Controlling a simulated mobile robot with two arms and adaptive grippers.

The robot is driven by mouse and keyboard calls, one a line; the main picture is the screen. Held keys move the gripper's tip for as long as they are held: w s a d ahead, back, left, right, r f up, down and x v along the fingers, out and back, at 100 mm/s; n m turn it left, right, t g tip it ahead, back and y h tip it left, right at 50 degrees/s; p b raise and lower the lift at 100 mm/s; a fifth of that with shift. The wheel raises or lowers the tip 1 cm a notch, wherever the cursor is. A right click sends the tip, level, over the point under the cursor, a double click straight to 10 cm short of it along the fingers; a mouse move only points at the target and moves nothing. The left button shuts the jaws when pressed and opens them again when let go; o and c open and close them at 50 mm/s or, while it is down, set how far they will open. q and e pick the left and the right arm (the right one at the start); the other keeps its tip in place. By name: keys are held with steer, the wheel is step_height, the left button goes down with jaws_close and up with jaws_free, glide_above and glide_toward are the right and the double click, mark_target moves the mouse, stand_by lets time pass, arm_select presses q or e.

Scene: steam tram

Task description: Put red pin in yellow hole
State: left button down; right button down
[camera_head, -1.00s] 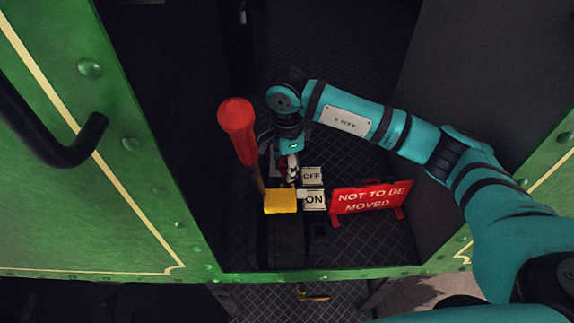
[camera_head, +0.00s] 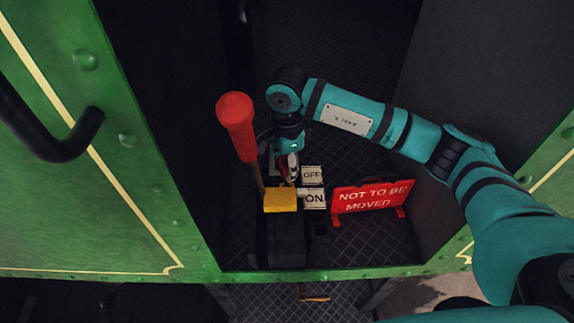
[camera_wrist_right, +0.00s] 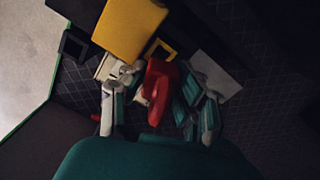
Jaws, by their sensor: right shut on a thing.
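The red pin (camera_wrist_right: 158,88) is between the fingers of my right gripper (camera_wrist_right: 160,95) in the right wrist view. The gripper is shut on it. The yellow hole (camera_wrist_right: 161,50), a small yellow-rimmed square opening, lies just beyond the pin, beside a larger yellow block (camera_wrist_right: 128,28). The pin's lower end is hidden, so I cannot tell whether it touches the rim. In the head view my right gripper (camera_head: 289,168) points down just behind the yellow block (camera_head: 281,200); the pin and hole are hard to make out there. My left gripper is not in view.
A lever with a red handle (camera_head: 237,125) stands left of my right gripper. An OFF label (camera_head: 312,174) and an ON label (camera_head: 314,198) lie to its right. A red "NOT TO BE MOVED" sign (camera_head: 372,200) stands farther right. Green panels (camera_head: 90,170) flank the opening.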

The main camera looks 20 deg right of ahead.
steer(key=shift+f, duration=0.2)
steer(key=shift+f+b, duration=0.65)
steer(key=shift+b, duration=0.2)
steer(key=c, duration=0.9)
jaws_free()
steer(key=shift+r, duration=0.1)
steer(key=shift+r, duration=0.1)
step_height(320, 180, up, 12)
steer(key=shift+f, duration=0.1)
